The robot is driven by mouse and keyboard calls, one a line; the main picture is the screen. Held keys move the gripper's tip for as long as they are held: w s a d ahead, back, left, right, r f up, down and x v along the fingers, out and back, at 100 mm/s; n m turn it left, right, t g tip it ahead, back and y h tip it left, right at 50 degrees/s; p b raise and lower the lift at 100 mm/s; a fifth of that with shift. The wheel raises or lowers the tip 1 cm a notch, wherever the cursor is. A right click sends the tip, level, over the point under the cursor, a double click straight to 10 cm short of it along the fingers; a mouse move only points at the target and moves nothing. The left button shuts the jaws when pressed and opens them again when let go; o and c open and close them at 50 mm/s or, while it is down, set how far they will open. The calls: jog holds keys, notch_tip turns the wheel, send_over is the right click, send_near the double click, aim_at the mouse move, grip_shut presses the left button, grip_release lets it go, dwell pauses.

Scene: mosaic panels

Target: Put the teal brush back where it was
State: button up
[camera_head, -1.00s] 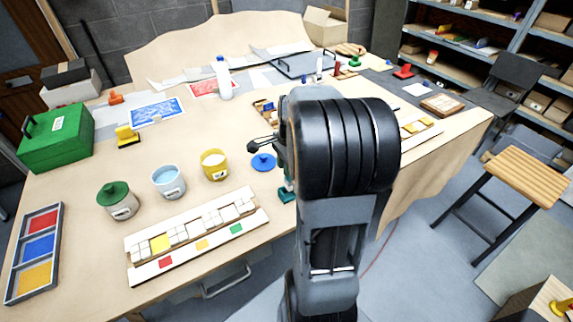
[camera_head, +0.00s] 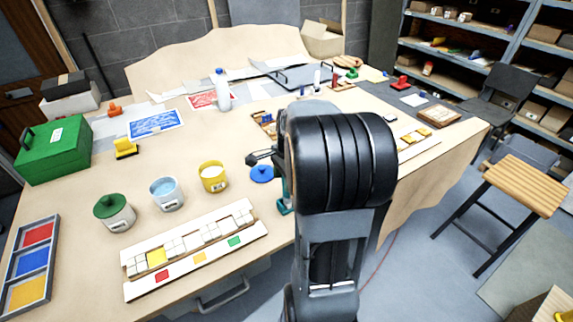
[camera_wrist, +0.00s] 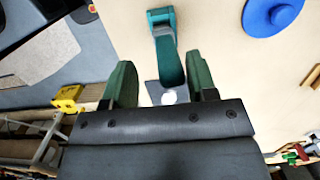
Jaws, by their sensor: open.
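The teal brush (camera_wrist: 166,55) shows in the wrist view on the pale table top, with a small grey plate and a white round spot at its near end. My gripper (camera_wrist: 161,80) is open, with a green finger on each side of the brush's near part. I see a gap on both sides, and no contact is clear. In the head view, a teal piece (camera_head: 284,197) shows at the table's front edge, beside my arm, which hides most of the gripper and the brush.
A blue round lid (camera_head: 262,174) lies close to the brush. A wooden stool (camera_head: 525,185) stands right.

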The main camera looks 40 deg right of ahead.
notch_tip(320, 180, up, 11)
jog(key=d, duration=0.1)
jog(key=s+a+f+n+t, duration=0.2)
jog(key=s+a+n, duration=0.1)
jog(key=a+n, duration=0.6)
jog(key=s+a+f+n+t+h, duration=0.1)
jog(key=s+a+n, duration=0.3)
jog(key=a+n, duration=0.5)
jog(key=shift+a+f+n+t, duration=0.15)
jog(key=shift+f+n+t, duration=0.45)
jog(key=shift+n, duration=0.3)
